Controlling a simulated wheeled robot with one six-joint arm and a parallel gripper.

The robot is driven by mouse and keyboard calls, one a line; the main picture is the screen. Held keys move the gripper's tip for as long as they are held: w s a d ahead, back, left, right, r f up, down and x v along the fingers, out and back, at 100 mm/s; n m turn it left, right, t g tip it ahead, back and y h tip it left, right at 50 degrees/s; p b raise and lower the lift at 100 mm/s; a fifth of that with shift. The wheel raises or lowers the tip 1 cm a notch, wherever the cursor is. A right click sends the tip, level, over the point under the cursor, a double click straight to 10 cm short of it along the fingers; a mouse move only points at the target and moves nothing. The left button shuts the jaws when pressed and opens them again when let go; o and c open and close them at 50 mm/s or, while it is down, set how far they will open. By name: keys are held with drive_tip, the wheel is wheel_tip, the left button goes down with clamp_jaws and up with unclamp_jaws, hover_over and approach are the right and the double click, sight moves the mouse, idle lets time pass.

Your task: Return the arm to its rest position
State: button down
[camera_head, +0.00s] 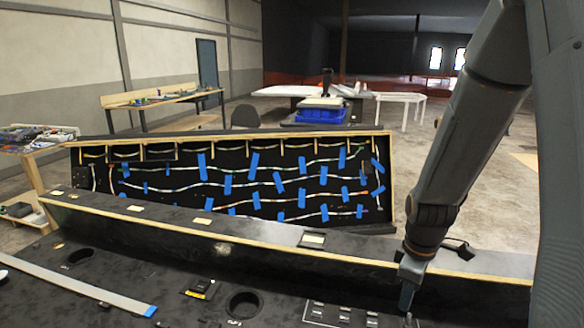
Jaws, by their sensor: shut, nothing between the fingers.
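My arm comes down from the upper right of the head view. My gripper (407,300) is at its lower end, low over the right part of the black console (270,275). Its fingers look shut, with nothing seen between them. The fingertips are close to a metal plate with several small switches (340,314); I cannot tell whether they touch anything.
A raised panel with LED strips and blue tape (240,180) stands behind the console's wooden-edged ledge (230,233). A grey strip (75,287) lies at left, near round holes (243,304). Workbenches (160,97) and a blue bin (319,110) stand farther back.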

drive_tip(key=s+a+r+m+t+b, duration=0.1)
drive_tip(key=s+a+r+m, duration=0.5)
drive_tip(key=m, duration=0.4)
drive_tip(key=s+a, duration=0.1)
drive_tip(key=a, duration=0.1)
drive_tip(key=shift+s+a, duration=0.15)
drive_tip(key=shift+a, duration=0.2)
